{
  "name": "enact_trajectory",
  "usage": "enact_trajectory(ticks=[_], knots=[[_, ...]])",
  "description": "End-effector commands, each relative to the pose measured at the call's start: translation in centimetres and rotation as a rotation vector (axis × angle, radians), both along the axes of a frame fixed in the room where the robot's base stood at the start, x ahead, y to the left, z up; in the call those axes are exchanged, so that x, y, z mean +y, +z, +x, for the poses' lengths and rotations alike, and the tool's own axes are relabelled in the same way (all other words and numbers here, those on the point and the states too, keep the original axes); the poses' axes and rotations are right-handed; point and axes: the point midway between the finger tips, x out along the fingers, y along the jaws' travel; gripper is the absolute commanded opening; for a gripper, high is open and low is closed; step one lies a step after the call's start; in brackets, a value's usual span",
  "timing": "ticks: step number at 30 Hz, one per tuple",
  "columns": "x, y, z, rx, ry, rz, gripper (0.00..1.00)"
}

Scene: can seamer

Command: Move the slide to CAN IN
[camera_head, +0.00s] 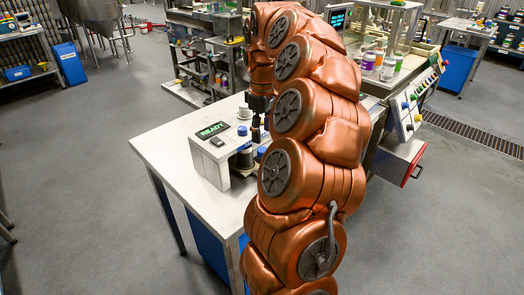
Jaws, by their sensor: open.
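The can seamer (212,163) is a white machine on the steel table, left of my copper arm. Its green display (212,130) reads READY. Blue-topped parts (242,131) and a dark cylinder show on its right side. I cannot tell which part is the slide, and no CAN IN marking can be read. My gripper (261,129) is black, points down and is open, just above and behind the seamer's right side. My arm hides the area to the right of it. Whether the gripper touches anything cannot be told.
The steel table (163,150) has bare top left of and in front of the seamer. A shelf rack stands behind it. At right is a bench with bottles (387,68) and a button panel (408,113). Grey floor is clear at left.

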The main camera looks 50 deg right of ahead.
Motion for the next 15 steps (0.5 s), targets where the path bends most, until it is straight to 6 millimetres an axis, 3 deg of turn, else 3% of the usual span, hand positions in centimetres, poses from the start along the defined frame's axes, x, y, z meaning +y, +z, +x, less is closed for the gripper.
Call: enact_trajectory(ticks=[15], knots=[[0.1, -5.7, 0.0, 0.003, 0.002, 0.002, 0.59]])
